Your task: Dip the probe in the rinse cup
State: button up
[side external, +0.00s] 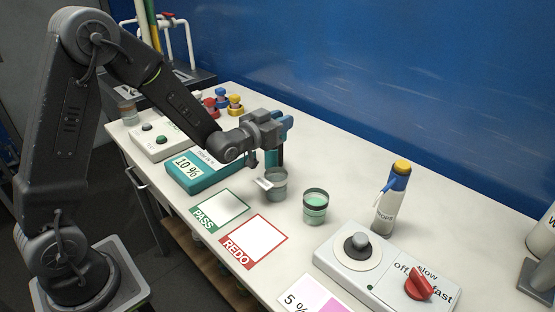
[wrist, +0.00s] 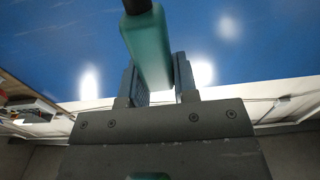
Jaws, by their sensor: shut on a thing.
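My gripper (side external: 279,143) is shut on the teal probe (side external: 270,158), held roughly upright above the worktop. In the wrist view the probe's teal body (wrist: 150,50) with a black end sits between my two fingers. A grey cup (side external: 276,188) with a pale tab on its side stands directly under the probe. I cannot tell whether the probe's lower end is inside this cup or just above it. A second cup (side external: 315,207) with a dark rim and pale green contents stands to its right. No label shows which one is the rinse cup.
A teal meter reading 10 % (side external: 203,172) lies left of the cups. PASS (side external: 219,208) and REDO (side external: 254,241) cards lie in front. A bottle with a yellow cap (side external: 391,200) and a stirrer with a red knob (side external: 385,272) stand right. The blue wall (side external: 400,80) is behind.

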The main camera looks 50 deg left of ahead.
notch_tip(320, 180, up, 15)
jog(key=s+d, duration=0.3)
jog(key=s, duration=0.1)
notch_tip(320, 180, down, 18)
jog(key=shift+s, duration=0.25)
dwell(1.1)
jog(key=shift+r, duration=0.1)
dwell(3.2)
notch_tip(320, 180, up, 11)
dwell(1.0)
